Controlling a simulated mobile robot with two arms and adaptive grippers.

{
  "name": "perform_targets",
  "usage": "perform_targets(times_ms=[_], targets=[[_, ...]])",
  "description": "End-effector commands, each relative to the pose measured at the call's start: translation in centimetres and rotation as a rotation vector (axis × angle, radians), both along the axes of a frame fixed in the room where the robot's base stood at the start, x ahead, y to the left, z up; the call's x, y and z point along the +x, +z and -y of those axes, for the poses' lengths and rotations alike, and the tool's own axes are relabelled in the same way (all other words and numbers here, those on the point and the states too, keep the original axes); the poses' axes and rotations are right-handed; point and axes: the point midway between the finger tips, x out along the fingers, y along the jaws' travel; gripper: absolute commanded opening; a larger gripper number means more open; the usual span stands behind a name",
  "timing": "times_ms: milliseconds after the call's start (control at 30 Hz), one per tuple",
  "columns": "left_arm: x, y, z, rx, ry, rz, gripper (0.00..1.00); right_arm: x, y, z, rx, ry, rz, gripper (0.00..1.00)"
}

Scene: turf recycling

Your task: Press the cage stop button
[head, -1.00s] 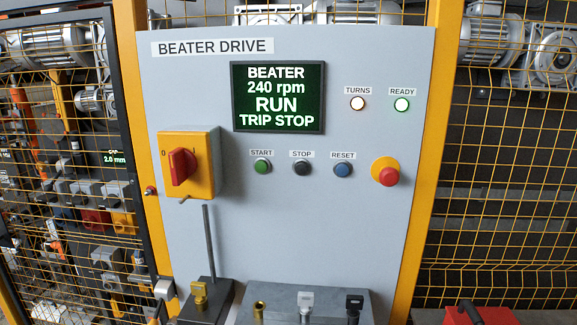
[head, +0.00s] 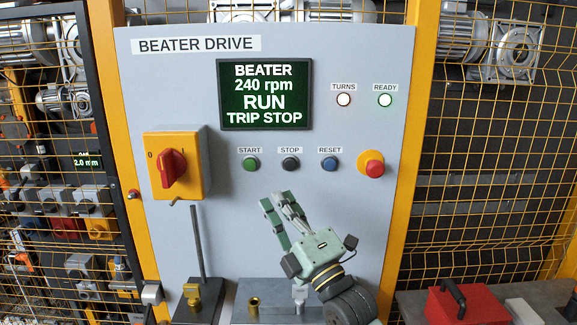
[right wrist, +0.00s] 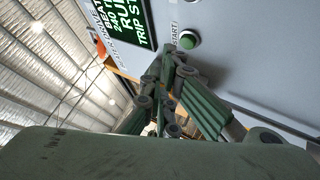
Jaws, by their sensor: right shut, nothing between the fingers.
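The grey panel labelled BEATER DRIVE (head: 330,215) carries a row of buttons: green START (head: 250,163), black STOP (head: 290,163) and blue RESET (head: 329,164). A red mushroom button on a yellow base (head: 373,168) is to their right. My right gripper (head: 277,201) is shut and empty, pointing up in front of the panel, below START and STOP in the picture. In the right wrist view, its fingers (right wrist: 171,60) are beside the green START button (right wrist: 188,40); contact cannot be told. My left gripper is not in view.
The screen (head: 265,94) reads BEATER 240 rpm RUN TRIP STOP. The TURNS (head: 343,100) and READY (head: 385,100) lamps are lit. A yellow switch box with a red knob (head: 172,167) is at left. A red box (head: 470,305) stands at lower right. Yellow mesh fencing flanks the panel.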

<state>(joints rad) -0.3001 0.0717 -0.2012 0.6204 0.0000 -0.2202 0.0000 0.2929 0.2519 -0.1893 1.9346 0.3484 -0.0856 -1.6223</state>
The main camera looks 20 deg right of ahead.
Motion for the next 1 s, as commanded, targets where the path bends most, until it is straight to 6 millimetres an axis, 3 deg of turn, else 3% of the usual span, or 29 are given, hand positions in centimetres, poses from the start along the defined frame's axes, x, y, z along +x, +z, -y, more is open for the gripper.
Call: perform_targets(times_ms=[167, 633, 1000], targets=[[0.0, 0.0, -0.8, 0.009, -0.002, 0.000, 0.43, 0.0, 2.0, 0.3, -0.030, -0.026, 0.076, 0.00], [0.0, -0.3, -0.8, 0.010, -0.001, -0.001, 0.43, 0.4, 2.0, 0.4, -0.033, -0.029, 0.081, 0.00], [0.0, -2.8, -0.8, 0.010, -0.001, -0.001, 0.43, 5.0, 1.8, 1.7, -0.034, -0.027, 0.083, 0.00]])
